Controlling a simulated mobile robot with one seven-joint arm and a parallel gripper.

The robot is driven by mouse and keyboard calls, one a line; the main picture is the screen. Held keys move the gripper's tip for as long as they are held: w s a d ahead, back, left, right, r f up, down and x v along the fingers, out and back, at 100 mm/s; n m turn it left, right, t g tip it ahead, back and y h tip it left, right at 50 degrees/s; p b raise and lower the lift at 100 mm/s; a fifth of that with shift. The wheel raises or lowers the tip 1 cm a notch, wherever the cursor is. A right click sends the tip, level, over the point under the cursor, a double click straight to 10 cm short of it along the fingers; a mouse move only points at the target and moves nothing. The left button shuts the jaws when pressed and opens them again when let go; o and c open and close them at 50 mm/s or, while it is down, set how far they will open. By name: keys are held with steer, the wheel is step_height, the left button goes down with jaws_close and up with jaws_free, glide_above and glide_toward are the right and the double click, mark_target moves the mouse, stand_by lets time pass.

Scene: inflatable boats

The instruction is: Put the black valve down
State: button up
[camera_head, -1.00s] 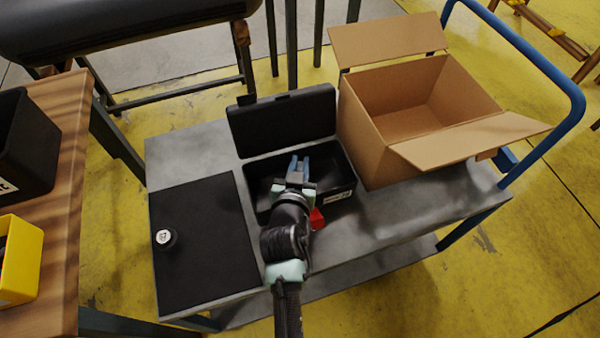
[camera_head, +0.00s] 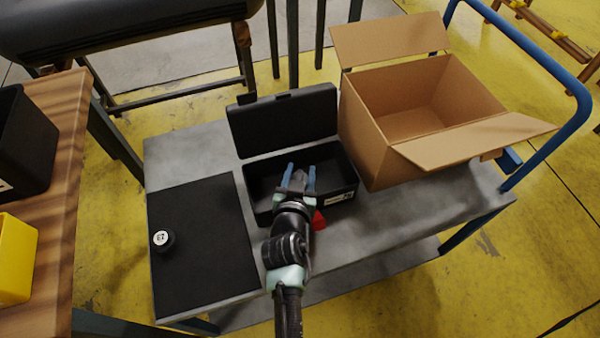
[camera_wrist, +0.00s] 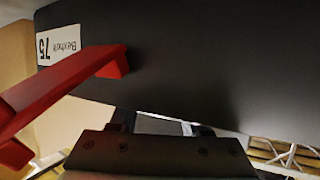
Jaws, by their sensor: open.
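My gripper (camera_head: 299,177) is over the open black case (camera_head: 352,192), with its two blue fingers spread apart. A small dark grey shape shows between or below the fingers; I cannot tell whether it is the black valve or part of the gripper. A round black piece with a white marked top (camera_head: 163,240) sits on the black mat (camera_head: 205,275), left of the case and apart from my gripper; I cannot tell whether it is a valve. In the wrist view, the case's dark wall (camera_wrist: 190,50) with a white label fills most of the picture, and the fingertips are not clear.
The case's lid (camera_head: 283,120) stands open behind. A red handle (camera_head: 318,220) sticks out at its front, also large in the wrist view (camera_wrist: 70,85). An open cardboard box (camera_head: 360,130) stands right of the case. The mat is mostly bare. A wooden table (camera_head: 60,190) is at left.

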steer(key=shift+r, duration=0.15)
steer(key=p+v, duration=0.2)
steer(key=v, duration=1)
steer(key=w+r+t, duration=0.2)
steer(key=w+r, duration=0.1)
steer(key=r, duration=0.8)
steer(key=w+d+r+t, duration=0.1)
steer(key=w+r+t, duration=0.2)
steer(key=r, duration=0.9)
steer(key=w+r+t, duration=0.2)
steer(key=w+r, duration=0.1)
steer(key=r, duration=0.8)
steer(key=s+r+n+t, duration=0.1)
steer(key=s+r+t, duration=0.2)
steer(key=r, duration=1)
steer(key=s+r+n+t+y, duration=0.1)
steer(key=s+r+t, duration=0.3)
steer(key=s+r, duration=0.6)
step_height(320, 180, up, 4)
steer(key=shift+r+y, duration=0.1)
steer(key=shift+y, duration=0.2)
steer(key=shift+s, duration=0.15)
